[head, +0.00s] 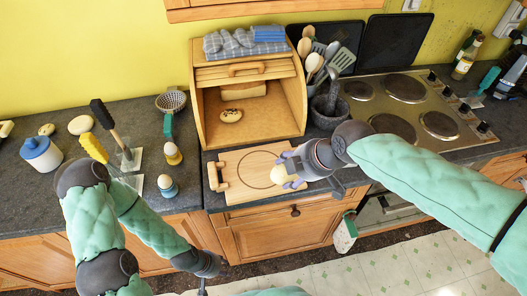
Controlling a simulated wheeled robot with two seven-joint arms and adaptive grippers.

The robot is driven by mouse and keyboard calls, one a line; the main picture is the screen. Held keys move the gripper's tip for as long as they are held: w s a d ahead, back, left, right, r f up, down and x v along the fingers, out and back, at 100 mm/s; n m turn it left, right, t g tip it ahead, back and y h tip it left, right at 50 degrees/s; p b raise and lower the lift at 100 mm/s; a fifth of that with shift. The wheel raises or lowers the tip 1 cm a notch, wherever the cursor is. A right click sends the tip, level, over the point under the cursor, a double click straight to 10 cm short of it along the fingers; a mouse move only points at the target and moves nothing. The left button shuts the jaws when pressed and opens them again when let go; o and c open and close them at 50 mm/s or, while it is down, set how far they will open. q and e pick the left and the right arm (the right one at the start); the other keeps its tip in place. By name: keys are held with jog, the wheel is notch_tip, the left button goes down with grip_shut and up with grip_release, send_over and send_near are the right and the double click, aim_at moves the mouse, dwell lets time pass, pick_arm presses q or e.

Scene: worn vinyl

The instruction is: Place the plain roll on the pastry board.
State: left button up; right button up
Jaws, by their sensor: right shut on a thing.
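The pastry board (236,193), pale wood with a dark circle and a handle cut-out at its left, lies on the counter in front of the bread box. My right gripper (286,171) is shut on the plain roll (283,177), a smooth pale yellow bun, at the right part of the board. The gripper hides part of the roll, and I cannot tell whether the roll touches the board. A seeded roll (231,116) sits inside the open bread box (292,103). My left gripper (203,288) hangs low before the cabinets at the bottom edge, its fingers unclear.
A loaf (243,91) lies in the bread box. A utensil crock (327,115) and hob (425,105) stand right of it. Egg cups (167,187), a blue-lidded jar (40,154) and brushes crowd the left counter.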

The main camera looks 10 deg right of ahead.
jog(key=shift+w+f, duration=0.1)
jog(key=w+d+f+b, duration=0.1)
jog(key=w+f, duration=0.2)
jog(key=w, duration=0.1)
jog(key=w+d+f+b, duration=0.1)
jog(key=w+f, duration=0.2)
jog(key=w, duration=0.1)
jog(key=w+d+f+b, duration=0.1)
jog(key=w+f+b, duration=0.1)
jog(key=w+f, duration=0.1)
jog(key=shift+w, duration=0.75)
jog(key=shift+w+f+b, duration=0.2)
jog(key=shift+f+b, duration=0.2)
jog(key=shift+f, duration=0.55)
jog(key=shift+w+f+b, duration=0.15)
jog(key=shift+f+b, duration=0.25)
jog(key=shift+f, duration=0.55)
